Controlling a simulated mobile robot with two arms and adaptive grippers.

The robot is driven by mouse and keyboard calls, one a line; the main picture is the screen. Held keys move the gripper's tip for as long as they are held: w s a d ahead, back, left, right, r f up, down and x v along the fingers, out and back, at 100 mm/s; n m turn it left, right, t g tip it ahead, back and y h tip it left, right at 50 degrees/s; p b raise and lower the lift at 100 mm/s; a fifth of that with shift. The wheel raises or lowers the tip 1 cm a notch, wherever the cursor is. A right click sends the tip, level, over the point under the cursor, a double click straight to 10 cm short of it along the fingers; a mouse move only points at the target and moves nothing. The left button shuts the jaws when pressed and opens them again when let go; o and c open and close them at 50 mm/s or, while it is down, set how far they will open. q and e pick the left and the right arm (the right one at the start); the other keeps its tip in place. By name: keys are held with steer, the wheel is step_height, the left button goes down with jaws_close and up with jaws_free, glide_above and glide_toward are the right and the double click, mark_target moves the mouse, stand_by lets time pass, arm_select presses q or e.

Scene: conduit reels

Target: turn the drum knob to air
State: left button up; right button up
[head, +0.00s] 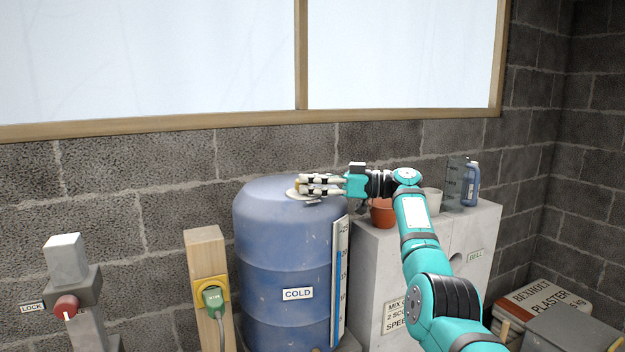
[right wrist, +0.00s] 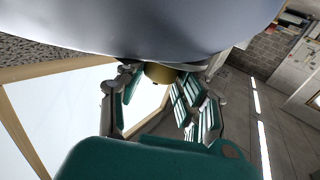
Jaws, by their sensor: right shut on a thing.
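The blue drum (head: 285,250) stands against the block wall and bears a "COLD" label. My right gripper (head: 308,186) is at the drum's top, reaching in from the right. It is shut on the drum knob, mostly hidden behind the fingers in the head view. In the right wrist view the knob (right wrist: 160,72) is a yellowish-brown round piece between the fingers (right wrist: 155,90), against the grey-blue drum surface (right wrist: 150,25). I cannot read any "air" mark or the knob's setting. My left gripper is in neither view.
A clear level gauge (head: 340,285) runs up the drum's right side. A grey plinth (head: 375,265) beside it carries a terracotta pot (head: 383,213), a pale cup (head: 433,200) and a blue jug (head: 471,185). A wooden post (head: 207,255) and a red lock knob (head: 66,307) stand left.

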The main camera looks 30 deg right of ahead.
steer(key=shift+f, duration=0.15)
steer(key=o, duration=1.1)
steer(key=shift+w+a, duration=0.1)
steer(key=shift+o, duration=0.2)
steer(key=v, duration=1.2)
steer(key=shift+w, duration=0.15)
